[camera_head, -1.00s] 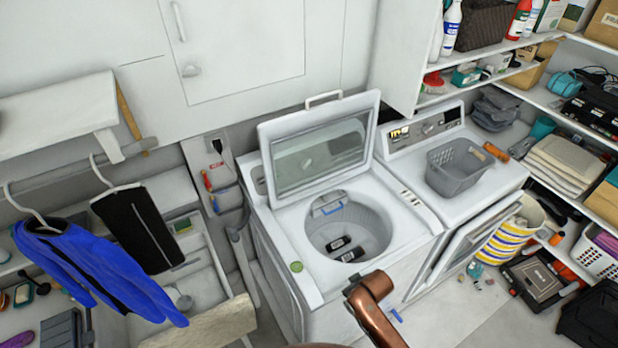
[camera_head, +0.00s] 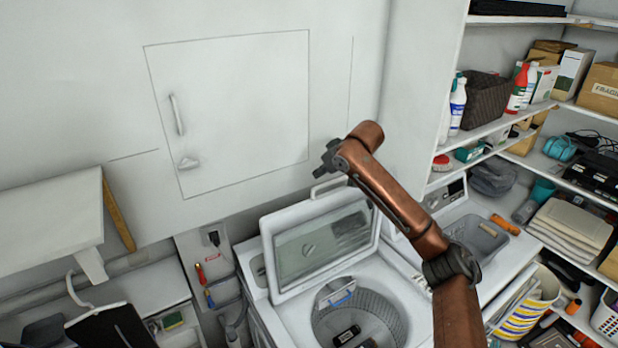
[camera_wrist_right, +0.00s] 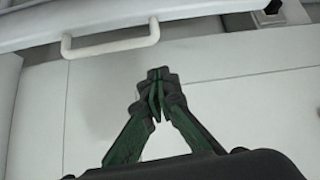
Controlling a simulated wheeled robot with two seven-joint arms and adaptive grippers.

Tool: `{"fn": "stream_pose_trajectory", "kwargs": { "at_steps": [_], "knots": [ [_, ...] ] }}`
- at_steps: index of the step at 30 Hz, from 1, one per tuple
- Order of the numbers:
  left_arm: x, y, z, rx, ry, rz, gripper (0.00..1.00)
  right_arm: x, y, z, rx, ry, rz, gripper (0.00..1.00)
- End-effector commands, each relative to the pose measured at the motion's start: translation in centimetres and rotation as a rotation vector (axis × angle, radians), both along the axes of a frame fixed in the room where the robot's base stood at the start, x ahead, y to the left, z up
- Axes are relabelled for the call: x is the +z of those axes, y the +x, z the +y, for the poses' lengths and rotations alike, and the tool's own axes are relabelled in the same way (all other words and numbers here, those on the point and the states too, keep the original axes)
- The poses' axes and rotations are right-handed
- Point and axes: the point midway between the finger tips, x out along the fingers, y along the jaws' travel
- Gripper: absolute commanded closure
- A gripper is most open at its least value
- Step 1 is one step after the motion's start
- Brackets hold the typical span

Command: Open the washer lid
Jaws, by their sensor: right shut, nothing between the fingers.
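The white washer lid (camera_head: 295,262) stands raised, with a dark glass window, and the drum (camera_head: 375,312) below it is uncovered. Dark items lie inside the drum. The lid's white handle (camera_head: 328,187) is on its top edge and also shows in the right wrist view (camera_wrist_right: 110,43). My right gripper (camera_head: 328,158) is above and near the handle in the head view, with its fingertips together and empty. In the right wrist view the closed fingers (camera_wrist_right: 158,75) are apart from the handle in the picture. My left gripper is out of view.
A white wall cabinet (camera_head: 235,110) is behind the washer. A dryer with a grey basket (camera_head: 478,236) stands to the right, beside shelves of bottles and boxes (camera_head: 605,90). A white shelf (camera_head: 50,225) juts out at the left.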

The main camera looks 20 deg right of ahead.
Motion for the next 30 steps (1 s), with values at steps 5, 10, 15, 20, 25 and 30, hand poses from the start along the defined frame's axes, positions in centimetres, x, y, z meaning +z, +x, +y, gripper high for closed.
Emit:
{"fn": "stream_pose_trajectory", "kwargs": {
  "at_steps": [5, 10, 15, 20, 25, 30],
  "knots": [
    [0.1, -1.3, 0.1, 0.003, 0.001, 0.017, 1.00, 2.5, 0.4, -0.4, -0.010, 0.019, -0.017, 1.00],
    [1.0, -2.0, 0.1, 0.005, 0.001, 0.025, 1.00, 1.2, 2.0, 0.2, -0.006, 0.020, -0.015, 1.00],
    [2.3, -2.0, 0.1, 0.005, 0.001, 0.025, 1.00, -1.1, 4.2, 0.7, -0.006, 0.021, -0.016, 1.00],
    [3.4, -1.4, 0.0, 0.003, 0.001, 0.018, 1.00, -3.0, 6.0, 0.9, -0.008, 0.020, -0.017, 1.00],
    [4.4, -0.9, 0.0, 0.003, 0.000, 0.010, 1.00, -4.5, 6.5, 0.6, -0.010, 0.016, -0.019, 1.00],
    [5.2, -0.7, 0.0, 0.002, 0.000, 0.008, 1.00, -5.3, 4.9, 0.2, -0.009, 0.016, -0.019, 1.00]
  ]
}}
